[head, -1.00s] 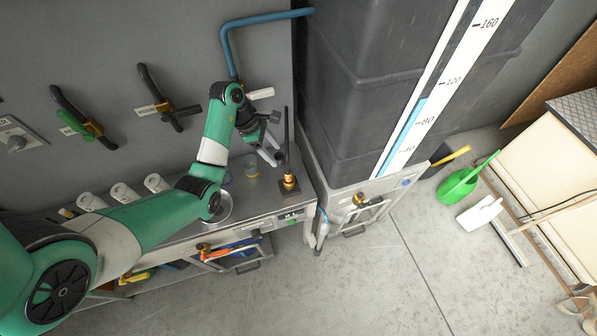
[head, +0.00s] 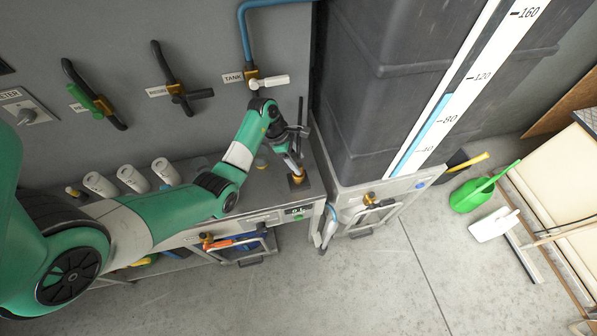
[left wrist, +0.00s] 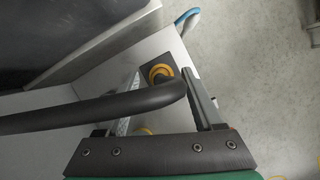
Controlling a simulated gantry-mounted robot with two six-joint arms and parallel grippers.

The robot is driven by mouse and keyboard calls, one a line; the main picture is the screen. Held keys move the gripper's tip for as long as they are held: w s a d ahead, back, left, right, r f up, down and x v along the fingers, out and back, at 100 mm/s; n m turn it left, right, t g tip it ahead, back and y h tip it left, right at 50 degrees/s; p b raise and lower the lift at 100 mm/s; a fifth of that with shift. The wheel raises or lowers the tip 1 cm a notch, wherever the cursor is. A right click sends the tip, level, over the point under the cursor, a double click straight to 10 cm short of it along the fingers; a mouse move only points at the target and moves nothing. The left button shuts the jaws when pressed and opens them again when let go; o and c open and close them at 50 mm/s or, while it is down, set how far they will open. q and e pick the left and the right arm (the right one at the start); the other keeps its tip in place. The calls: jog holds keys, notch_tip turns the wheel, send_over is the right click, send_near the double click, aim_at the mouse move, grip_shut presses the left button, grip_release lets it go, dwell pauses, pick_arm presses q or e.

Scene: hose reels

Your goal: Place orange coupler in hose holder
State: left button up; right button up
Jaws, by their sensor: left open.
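On the bench corner, a short orange coupler (head: 297,179) sits at the foot of a thin black upright hose (head: 301,112), on a dark square plate. The left wrist view shows an orange ring (left wrist: 160,73) on that plate, partly covered by a black tube (left wrist: 100,110) crossing in front of the jaws. My left gripper (head: 293,160) is just above the coupler, beside the upright hose; its fingers (left wrist: 165,88) are apart. Whether they touch the tube cannot be told. My right gripper is out of view. I cannot tell which fitting is the hose holder.
Black handles in orange wall fittings (head: 176,89) hang on the grey wall, with a white-handled tank valve (head: 268,82). A large dark tank (head: 370,80) closes the right side.

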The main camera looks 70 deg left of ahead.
pick_arm(q)
jog(key=shift+w+d+f, duration=0.1)
jog(key=shift+w+f, duration=0.05)
jog(key=shift+f, duration=0.3)
jog(key=shift+r, duration=0.1)
grip_shut()
dwell(1.0)
